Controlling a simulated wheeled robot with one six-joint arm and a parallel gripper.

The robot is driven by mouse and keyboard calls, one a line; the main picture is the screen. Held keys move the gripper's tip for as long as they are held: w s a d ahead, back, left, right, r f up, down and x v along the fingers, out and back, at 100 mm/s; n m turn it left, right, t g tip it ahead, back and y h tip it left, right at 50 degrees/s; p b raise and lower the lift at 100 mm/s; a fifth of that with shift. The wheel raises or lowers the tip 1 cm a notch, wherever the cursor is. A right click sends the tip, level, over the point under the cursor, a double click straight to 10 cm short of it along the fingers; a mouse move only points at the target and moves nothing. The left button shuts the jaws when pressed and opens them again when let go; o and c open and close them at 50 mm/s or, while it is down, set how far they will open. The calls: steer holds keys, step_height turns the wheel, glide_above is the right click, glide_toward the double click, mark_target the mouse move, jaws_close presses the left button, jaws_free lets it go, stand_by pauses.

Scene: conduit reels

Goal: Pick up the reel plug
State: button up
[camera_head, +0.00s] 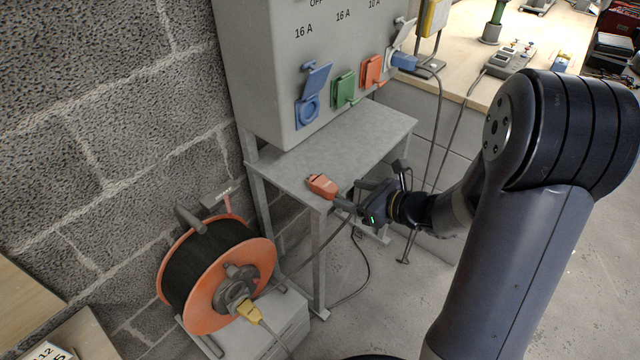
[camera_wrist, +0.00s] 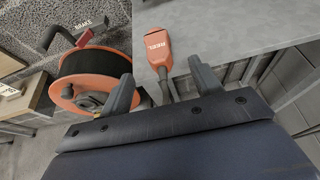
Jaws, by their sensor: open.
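The reel plug is an orange plug (camera_head: 322,186) on the near edge of the grey shelf below the socket cabinet. In the wrist view the plug (camera_wrist: 158,48) carries a "REEL" label and its cable runs down over the shelf edge. My gripper (camera_head: 347,203) is just to the right of the plug in the head view. In the wrist view the two fingers of my gripper (camera_wrist: 163,72) stand apart, with the cable end of the plug between or just beyond them. Nothing is gripped.
A grey cabinet (camera_head: 275,60) with blue, green and orange sockets rises above the shelf (camera_head: 350,135). An orange cable reel (camera_head: 255,262) with a yellow plug (camera_head: 248,311) stands at lower left by the block wall. Loose cables hang around the shelf legs.

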mark_target(336, 192)
steer(key=shift+x, duration=0.95)
steer(key=shift+w+a+f, duration=0.15)
steer(key=shift+w+a, duration=0.05)
steer(key=shift+a, duration=0.05)
steer(key=b+x, duration=0.1)
steer(key=x, duration=0.3)
steer(key=shift+a+f, duration=0.15)
steer(key=shift+f, duration=0.05)
steer(key=c, duration=1)
step_height(336, 192, up, 10)
steer(key=p, duration=0.3)
steer(key=shift+r, duration=0.1)
